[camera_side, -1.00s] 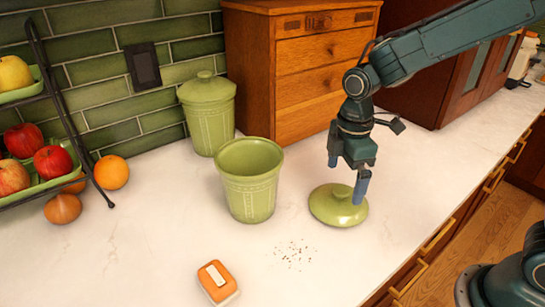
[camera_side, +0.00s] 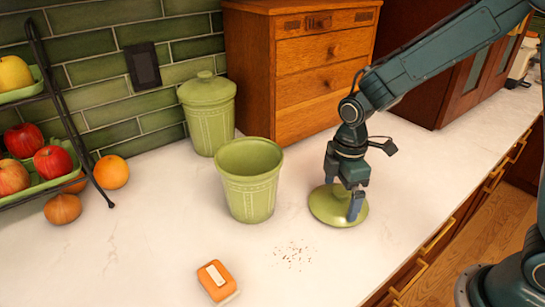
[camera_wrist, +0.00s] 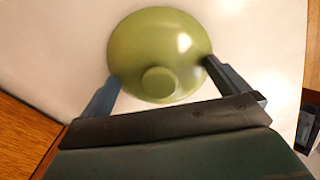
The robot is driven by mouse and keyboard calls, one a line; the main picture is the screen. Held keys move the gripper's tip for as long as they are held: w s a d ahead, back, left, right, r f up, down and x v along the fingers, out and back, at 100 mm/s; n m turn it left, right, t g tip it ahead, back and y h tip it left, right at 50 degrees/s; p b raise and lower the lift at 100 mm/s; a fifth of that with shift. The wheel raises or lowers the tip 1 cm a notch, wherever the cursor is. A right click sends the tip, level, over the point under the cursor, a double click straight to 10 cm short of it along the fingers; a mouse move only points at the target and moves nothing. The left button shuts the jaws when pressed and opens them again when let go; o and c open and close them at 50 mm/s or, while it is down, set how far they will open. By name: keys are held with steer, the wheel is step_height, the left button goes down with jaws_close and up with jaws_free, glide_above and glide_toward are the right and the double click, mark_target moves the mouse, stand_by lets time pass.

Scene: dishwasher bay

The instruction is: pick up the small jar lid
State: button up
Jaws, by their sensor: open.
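The green jar lid (camera_side: 322,208) lies flat on the white counter, to the right of the open green jar (camera_side: 249,190). My gripper (camera_side: 343,200) is down at the lid, with its blue fingers in front of and over it in the side view. In the wrist view the lid (camera_wrist: 150,45) shows its round knob (camera_wrist: 159,81) near my side. My gripper (camera_wrist: 160,85) is open there, one finger at each side of the lid's near part. Whether the fingers touch the lid, I cannot tell.
A second green jar with its lid on (camera_side: 208,115) stands behind, beside a wooden drawer box (camera_side: 300,80). An orange-and-white block (camera_side: 217,281) and crumbs (camera_side: 293,255) lie on the counter (camera_side: 140,240) in front. A fruit rack (camera_side: 60,110) stands at left.

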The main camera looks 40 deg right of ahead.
mark_target(341, 189)
steer(key=c, duration=1.3)
steer(key=shift+s+f, duration=0.1)
steer(key=shift+r, duration=0.65)
jaws_close()
step_height(341, 189, up, 19)
steer(key=w+a+r, duration=0.2)
steer(key=w+a, duration=0.9)
steer(key=a, duration=0.5)
steer(key=shift+w+r+n, duration=0.4)
